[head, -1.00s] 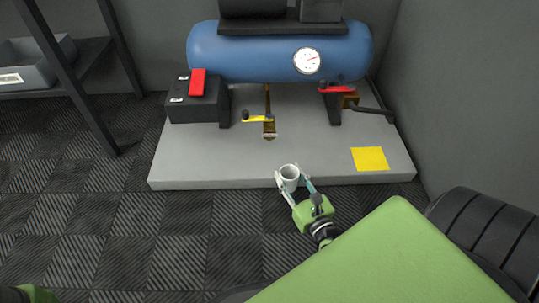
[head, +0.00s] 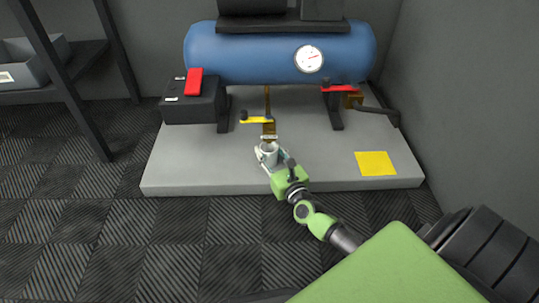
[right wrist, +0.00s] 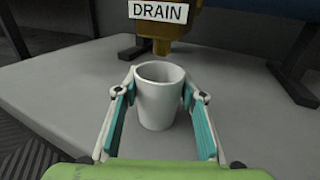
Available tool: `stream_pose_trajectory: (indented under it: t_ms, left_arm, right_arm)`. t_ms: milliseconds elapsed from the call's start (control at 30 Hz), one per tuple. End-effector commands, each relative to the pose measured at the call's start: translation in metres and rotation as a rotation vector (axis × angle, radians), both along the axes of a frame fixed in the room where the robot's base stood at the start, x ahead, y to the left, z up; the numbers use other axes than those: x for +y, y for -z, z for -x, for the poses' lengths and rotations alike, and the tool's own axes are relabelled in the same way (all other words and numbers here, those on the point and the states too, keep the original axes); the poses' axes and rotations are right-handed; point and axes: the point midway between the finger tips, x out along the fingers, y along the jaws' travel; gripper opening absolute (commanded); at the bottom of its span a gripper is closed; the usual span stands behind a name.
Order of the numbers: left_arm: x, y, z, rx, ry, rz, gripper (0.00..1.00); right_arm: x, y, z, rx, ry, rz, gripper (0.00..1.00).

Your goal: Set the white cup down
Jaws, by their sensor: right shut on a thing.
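The white cup (head: 269,152) is upright between the fingers of my right gripper (head: 268,158), in front of the brass drain fitting under the blue tank. In the right wrist view the cup (right wrist: 160,95) stands between the two teal-padded fingers, near the grey slab (right wrist: 70,95). The cup's mouth is open upward and lies in front of and below the brass fitting with the DRAIN label (right wrist: 160,12). I cannot tell whether the cup's base touches the slab. My left gripper is not in view.
The blue tank (head: 270,55) with a gauge stands on the slab. A yellow lever (head: 257,120) and a red lever (head: 339,88) stick out below it. A yellow square (head: 375,163) lies at the slab's right. A shelf with a grey bin (head: 35,65) is at left.

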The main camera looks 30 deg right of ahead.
Motion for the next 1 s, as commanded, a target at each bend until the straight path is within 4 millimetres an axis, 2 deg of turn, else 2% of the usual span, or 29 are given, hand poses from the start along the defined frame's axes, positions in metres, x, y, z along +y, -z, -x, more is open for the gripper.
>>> stream_pose_trajectory:
  t_ms: [367, 400, 467, 867, 1000]
  left_arm:
    - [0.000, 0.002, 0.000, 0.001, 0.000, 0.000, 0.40]
    - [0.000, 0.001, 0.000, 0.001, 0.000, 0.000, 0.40]
    - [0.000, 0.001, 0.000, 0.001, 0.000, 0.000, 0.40]
    - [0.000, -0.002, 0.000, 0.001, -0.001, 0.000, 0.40]
    - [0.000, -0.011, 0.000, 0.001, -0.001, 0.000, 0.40]
  right_arm:
    - [0.000, 0.002, 0.000, -0.002, 0.000, 0.000, 0.19]
    - [0.000, 0.002, 0.000, -0.002, 0.000, -0.001, 0.42]
    - [0.000, 0.002, 0.000, -0.002, 0.000, -0.001, 0.54]
    - [0.000, -0.004, 0.000, -0.003, 0.001, -0.001, 0.54]
    - [0.003, -0.003, 0.020, 0.002, -0.001, 0.002, 0.54]
